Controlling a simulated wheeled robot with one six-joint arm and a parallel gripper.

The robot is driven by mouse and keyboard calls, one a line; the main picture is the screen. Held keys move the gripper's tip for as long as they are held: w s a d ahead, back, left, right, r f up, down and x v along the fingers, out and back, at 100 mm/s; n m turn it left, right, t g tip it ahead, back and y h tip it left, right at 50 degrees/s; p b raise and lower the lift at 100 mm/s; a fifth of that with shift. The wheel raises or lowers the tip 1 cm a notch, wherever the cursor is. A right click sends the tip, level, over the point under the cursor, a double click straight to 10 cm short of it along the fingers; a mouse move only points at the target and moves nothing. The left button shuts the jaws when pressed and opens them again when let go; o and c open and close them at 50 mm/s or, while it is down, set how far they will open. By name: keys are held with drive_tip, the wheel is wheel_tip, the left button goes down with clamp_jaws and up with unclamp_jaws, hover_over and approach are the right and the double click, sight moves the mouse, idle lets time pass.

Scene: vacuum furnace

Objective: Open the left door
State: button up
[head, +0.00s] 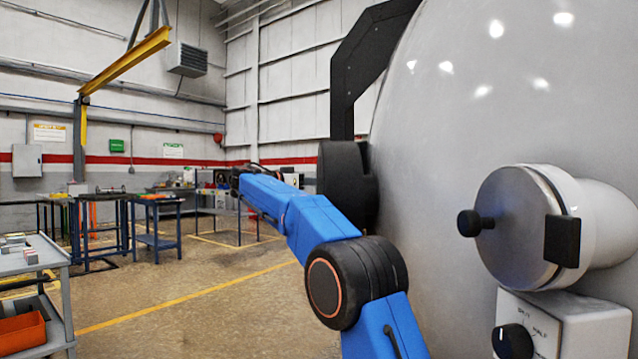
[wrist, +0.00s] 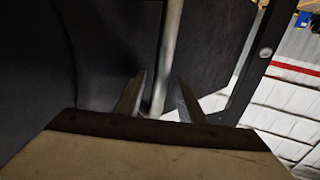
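A large pale grey domed door (head: 440,130) of the furnace fills the right of the head view; I cannot tell for sure that it is the left door. A black angled bracket (head: 342,85) rises beside its rim. My blue arm reaches away along the door's left side, and my gripper's fingers cannot be made out there. In the wrist view, my gripper (wrist: 160,98) is open, with a finger on each side of a slim metal bar (wrist: 170,45). Narrow gaps show between bar and fingers. Dark panels lie behind the bar. Where the bar is fixed is hidden.
A round port (head: 515,225) with a black knob juts from the dome, above a white switch box (head: 565,325). A grey cart (head: 45,270) stands at left, and blue workbenches (head: 155,225) stand further back. The floor (head: 200,290) between is clear.

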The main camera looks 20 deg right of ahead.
drive_tip(key=v, duration=1.7)
drive_tip(key=shift+a, duration=0.25)
drive_tip(key=shift+r, duration=0.1)
drive_tip(key=shift+c, duration=0.6)
